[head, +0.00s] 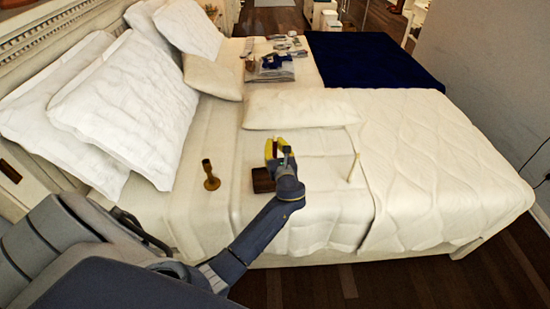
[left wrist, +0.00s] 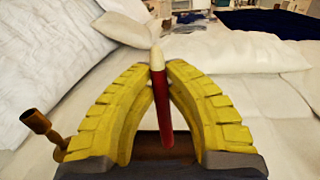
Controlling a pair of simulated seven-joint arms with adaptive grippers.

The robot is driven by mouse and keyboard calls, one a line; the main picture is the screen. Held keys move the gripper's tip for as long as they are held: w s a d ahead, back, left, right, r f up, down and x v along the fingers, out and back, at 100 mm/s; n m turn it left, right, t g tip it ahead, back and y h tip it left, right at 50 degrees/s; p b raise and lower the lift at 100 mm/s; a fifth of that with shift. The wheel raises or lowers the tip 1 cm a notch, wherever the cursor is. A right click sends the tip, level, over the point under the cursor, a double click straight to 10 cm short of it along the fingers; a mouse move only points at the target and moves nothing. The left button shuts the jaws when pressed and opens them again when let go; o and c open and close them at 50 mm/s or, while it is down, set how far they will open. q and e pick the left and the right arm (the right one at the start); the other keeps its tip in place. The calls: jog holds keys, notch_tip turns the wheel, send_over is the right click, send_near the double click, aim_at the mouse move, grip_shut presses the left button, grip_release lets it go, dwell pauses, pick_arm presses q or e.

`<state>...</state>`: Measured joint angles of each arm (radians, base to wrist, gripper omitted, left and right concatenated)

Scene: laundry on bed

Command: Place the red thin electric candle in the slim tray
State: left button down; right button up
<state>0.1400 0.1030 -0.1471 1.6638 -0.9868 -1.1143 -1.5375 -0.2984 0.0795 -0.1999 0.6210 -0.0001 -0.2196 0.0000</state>
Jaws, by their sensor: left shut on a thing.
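My left gripper (head: 277,150) has yellow fingers and is above the cream bed in the head view. It is shut on the red thin electric candle (left wrist: 162,108), which has a cream top. In the left wrist view the candle stands nearly upright between the fingertips, its lower end pointing down. A dark brown wooden block-like piece (head: 263,181), likely the slim tray, lies on the bed just below the gripper. Its brown surface (left wrist: 150,146) also shows behind the fingers in the left wrist view, partly hidden. I cannot tell whether the candle touches it. My right gripper is not visible.
A brown candlestick-like holder (head: 210,176) stands to the left. A thin cream candle (head: 353,168) stands to the right. A pillow (head: 300,108) lies behind the gripper, and folded clothes (head: 270,73) lie further back. Bare sheet surrounds the wooden piece.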

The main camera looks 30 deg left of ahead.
aim_at(275, 157)
pick_arm(q)
jog(key=shift+f, duration=3.4)
jog(key=c, duration=1.5)
grip_release()
jog(key=shift+o, duration=0.2)
jog(key=shift+s+d, duration=0.1)
jog(key=shift+s, duration=0.05)
jog(key=v, duration=1.1)
jog(key=shift+s+d, duration=0.2)
jog(key=shift+d, duration=0.05)
